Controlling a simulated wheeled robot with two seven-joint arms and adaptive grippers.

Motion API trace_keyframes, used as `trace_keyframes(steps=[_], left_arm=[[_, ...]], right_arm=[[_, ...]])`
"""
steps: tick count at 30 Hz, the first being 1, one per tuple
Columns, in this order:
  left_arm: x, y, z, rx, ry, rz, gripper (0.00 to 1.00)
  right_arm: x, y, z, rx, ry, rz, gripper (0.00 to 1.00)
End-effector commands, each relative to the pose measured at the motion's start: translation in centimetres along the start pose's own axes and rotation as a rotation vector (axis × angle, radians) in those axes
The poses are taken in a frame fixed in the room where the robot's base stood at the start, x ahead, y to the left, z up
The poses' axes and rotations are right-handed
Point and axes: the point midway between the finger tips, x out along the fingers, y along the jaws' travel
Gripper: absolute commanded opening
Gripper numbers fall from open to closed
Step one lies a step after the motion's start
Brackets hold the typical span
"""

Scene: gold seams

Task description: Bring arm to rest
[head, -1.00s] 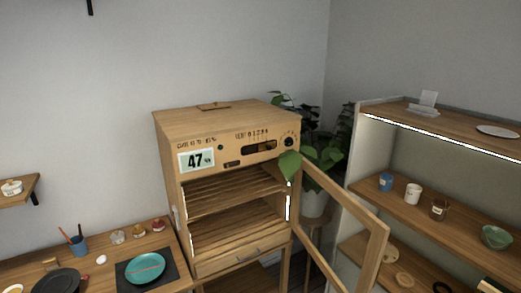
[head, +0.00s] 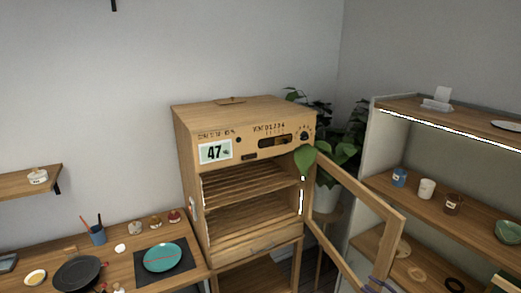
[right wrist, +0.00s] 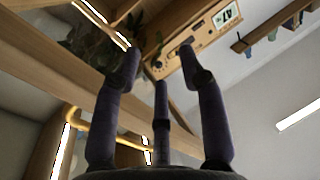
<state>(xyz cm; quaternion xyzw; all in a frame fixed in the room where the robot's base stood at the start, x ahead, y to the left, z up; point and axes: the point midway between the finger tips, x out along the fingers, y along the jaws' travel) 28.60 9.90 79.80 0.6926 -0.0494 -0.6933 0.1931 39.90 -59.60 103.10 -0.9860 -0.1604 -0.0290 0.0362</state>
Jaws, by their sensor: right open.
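My right gripper (right wrist: 160,75) shows in the right wrist view with its dark fingers spread apart and nothing between them. In the head view only a small part of it (head: 378,284) shows at the bottom edge, beside the open cabinet door. The wooden cabinet (head: 245,118) stands in the middle of the head view with a display reading 47. Its framed door (head: 395,232) is swung open to the right, and its slatted shelves look empty. The cabinet front also shows in the right wrist view (right wrist: 200,38). My left gripper is not in view.
A worktable on the left holds a teal plate (head: 162,257) on a dark mat, a black pan (head: 77,274), a blue cup of tools (head: 97,236) and small jars. A shelf unit (head: 385,150) with cups stands at the right. A plant (head: 345,150) stands behind the door.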

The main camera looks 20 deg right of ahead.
Motion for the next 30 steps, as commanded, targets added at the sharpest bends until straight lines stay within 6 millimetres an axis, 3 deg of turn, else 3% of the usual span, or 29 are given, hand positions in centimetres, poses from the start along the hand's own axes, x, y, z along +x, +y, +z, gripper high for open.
trace_keyframes(steps=[5, 9, 12, 15, 19, 23, 27, 30], left_arm=[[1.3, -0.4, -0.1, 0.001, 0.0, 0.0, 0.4], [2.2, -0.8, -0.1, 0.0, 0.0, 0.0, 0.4], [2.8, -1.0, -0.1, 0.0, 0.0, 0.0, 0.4], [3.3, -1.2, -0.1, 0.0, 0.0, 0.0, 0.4], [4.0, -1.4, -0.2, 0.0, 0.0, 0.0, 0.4], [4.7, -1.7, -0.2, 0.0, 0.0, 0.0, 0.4], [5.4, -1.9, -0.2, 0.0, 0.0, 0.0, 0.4], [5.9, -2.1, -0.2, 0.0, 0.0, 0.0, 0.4]], right_arm=[[8.6, -2.1, 5.7, 0.111, -0.038, 0.109, 0.42], [14.5, -6.0, 11.6, 0.231, -0.151, 0.198, 0.42], [17.4, -9.9, 15.9, 0.315, -0.265, 0.242, 0.42], [19.0, -14.7, 20.1, 0.392, -0.4, 0.268, 0.42], [19.3, -21.6, 24.9, 0.475, -0.596, 0.28, 0.42], [17.7, -28.9, 28.9, 0.539, -0.809, 0.272, 0.42], [13.9, -36.6, 31.9, 0.587, -1.05, 0.252, 0.42], [10.5, -41.4, 33.2, 0.606, -1.214, 0.235, 0.42]])
